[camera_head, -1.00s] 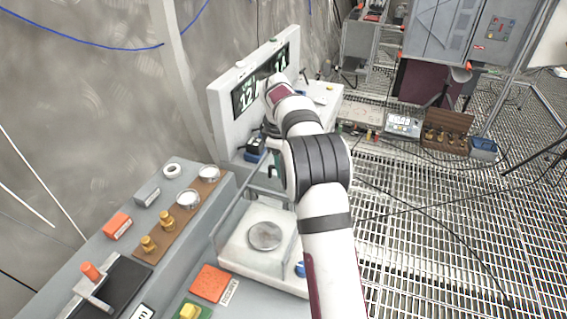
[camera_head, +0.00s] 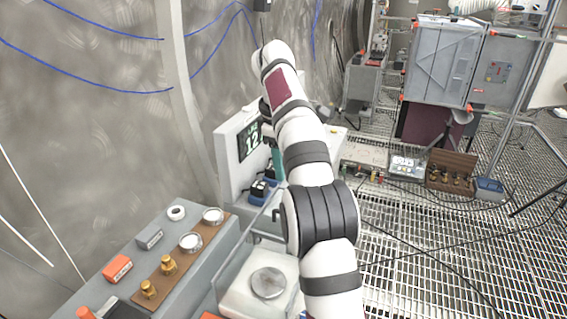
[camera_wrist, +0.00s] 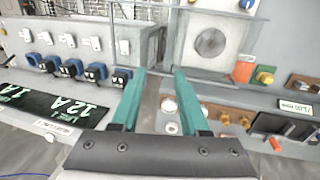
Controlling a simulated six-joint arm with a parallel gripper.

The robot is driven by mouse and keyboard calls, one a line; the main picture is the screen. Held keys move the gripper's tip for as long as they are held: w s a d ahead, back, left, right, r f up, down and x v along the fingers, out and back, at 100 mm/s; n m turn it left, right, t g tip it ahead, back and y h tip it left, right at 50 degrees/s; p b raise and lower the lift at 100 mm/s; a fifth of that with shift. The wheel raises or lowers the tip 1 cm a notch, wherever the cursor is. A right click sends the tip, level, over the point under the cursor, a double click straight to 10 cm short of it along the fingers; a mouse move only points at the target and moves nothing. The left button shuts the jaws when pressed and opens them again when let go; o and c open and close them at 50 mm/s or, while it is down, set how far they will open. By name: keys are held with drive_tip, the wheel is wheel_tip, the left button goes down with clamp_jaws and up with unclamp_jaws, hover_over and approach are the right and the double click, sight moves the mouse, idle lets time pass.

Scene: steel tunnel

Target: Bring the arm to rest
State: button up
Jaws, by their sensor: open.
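My gripper (camera_wrist: 160,100) shows in the wrist view with two green fingers spread apart and nothing between them. It looks down from above on the benches. In the head view my white arm with black bands reaches up and forward over the bench, and its gripper end is mostly hidden behind the arm, with a bit of green showing beside the display panel. No held object is visible.
A grey bench at lower left carries a wooden strip (camera_head: 181,262) with brass weights and silver discs. A scale with a round pan (camera_head: 268,283) stands beside my arm. A display panel (camera_head: 240,150) stands behind.

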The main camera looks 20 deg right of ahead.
idle(0.3)
drive_tip(key=s+a+m+y, duration=0.1)
drive_tip(key=s+a+m, duration=0.4)
drive_tip(key=s, duration=0.4)
drive_tip(key=s+a+m+y, duration=0.1)
drive_tip(key=s+a+m, duration=0.1)
drive_tip(key=s+a, duration=0.55)
drive_tip(key=s+a+f+m, duration=0.1)
drive_tip(key=s+f+m, duration=0.1)
drive_tip(key=s+f, duration=0.2)
drive_tip(key=s+a+f+m+g+y, duration=0.1)
drive_tip(key=s+a+f+m, duration=0.1)
drive_tip(key=s, duration=0.8)
drive_tip(key=s+a+f+m, duration=0.1)
drive_tip(key=s+f+m, duration=0.2)
drive_tip(key=s+f, duration=0.2)
drive_tip(key=shift+s+a+f+m+g, duration=0.2)
drive_tip(key=shift+s+f+m+g, duration=0.15)
drive_tip(key=shift+s, duration=0.85)
